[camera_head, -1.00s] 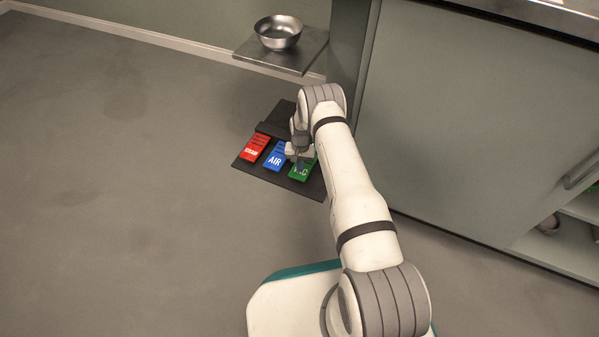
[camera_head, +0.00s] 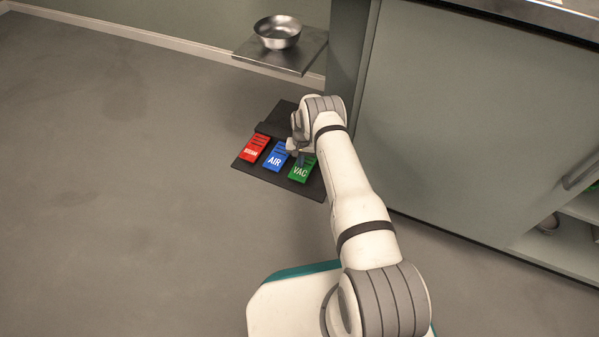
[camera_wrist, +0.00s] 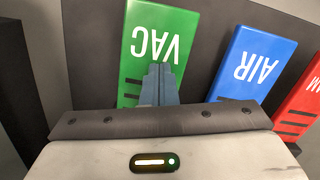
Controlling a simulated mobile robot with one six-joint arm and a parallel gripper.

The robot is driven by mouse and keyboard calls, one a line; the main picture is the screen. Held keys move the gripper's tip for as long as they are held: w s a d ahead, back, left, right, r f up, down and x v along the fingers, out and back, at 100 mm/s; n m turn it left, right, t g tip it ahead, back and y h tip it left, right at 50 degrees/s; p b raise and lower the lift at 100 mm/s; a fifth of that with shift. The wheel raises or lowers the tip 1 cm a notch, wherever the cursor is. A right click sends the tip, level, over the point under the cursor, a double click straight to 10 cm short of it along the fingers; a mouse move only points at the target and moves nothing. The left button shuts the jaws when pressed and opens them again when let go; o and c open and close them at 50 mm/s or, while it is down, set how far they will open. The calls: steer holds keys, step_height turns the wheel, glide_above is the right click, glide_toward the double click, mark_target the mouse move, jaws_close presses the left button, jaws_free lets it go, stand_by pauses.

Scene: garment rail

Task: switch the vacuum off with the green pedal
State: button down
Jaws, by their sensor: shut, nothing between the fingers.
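The green pedal marked VAC (camera_head: 301,171) is the rightmost of three pedals on a dark base plate (camera_head: 303,189). In the wrist view the green pedal (camera_wrist: 162,42) is at the upper middle, its lettering upside down. My gripper (camera_wrist: 158,72) is shut and empty, its blue-grey fingertips over the green pedal just below the letters. In the head view my gripper (camera_head: 299,158) is at the pedal's upper end, partly hidden by my arm. I cannot tell whether the fingertips touch the pedal or whether it is pressed down.
The blue AIR pedal (camera_head: 275,157) is directly beside the green one, with the red pedal (camera_head: 254,147) further left. A metal bowl (camera_head: 278,33) stands on a low shelf (camera_head: 300,58) behind. A cabinet (camera_head: 455,120) stands to the right. The floor on the left is clear.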

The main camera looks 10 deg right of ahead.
step_height(320, 180, up, 8)
steer(key=p, duration=0.3)
steer(key=shift+w+d+f, duration=0.15)
steer(key=shift+w, duration=0.2)
